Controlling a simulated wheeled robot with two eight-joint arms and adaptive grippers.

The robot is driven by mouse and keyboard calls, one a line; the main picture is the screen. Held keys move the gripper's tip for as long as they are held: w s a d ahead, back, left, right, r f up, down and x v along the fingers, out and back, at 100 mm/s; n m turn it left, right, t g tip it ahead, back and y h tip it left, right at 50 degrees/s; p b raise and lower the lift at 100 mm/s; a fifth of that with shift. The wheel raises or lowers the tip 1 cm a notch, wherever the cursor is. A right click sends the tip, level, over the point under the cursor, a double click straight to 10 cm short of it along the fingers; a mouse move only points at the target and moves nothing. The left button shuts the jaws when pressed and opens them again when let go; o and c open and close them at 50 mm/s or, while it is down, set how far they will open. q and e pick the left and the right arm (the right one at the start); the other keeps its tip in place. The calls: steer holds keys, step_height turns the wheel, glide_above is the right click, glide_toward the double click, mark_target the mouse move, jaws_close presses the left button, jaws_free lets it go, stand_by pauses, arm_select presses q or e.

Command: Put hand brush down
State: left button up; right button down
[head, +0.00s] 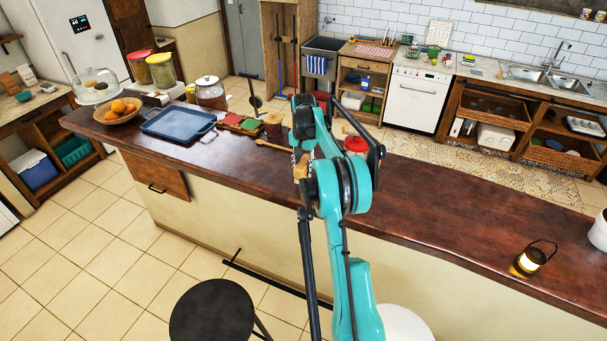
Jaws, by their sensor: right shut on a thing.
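My right arm comes up from the bottom of the head view, and my right gripper (300,156) is above the dark wooden island counter (450,210). The gripper is shut on a small tan wooden piece, which appears to be the hand brush (301,168). Most of the brush is hidden behind my gripper and arm, so its bristles cannot be made out. I cannot tell whether it touches the counter. My left gripper is not in view.
A blue tray (178,122), a fruit bowl (118,110), a glass jar (210,94) and a wooden spoon (272,145) are on the counter's left part. A red-lidded jar (356,145) stands just behind my arm. A lantern (531,260) stands far right; the counter between is clear.

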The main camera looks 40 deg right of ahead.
step_height(320, 180, down, 4)
steer(key=shift+w+r, duration=0.15)
steer(key=shift+r, duration=0.1)
steer(key=c, duration=1.1)
jaws_free()
steer(key=shift+f, duration=0.15)
steer(key=shift+o, duration=0.2)
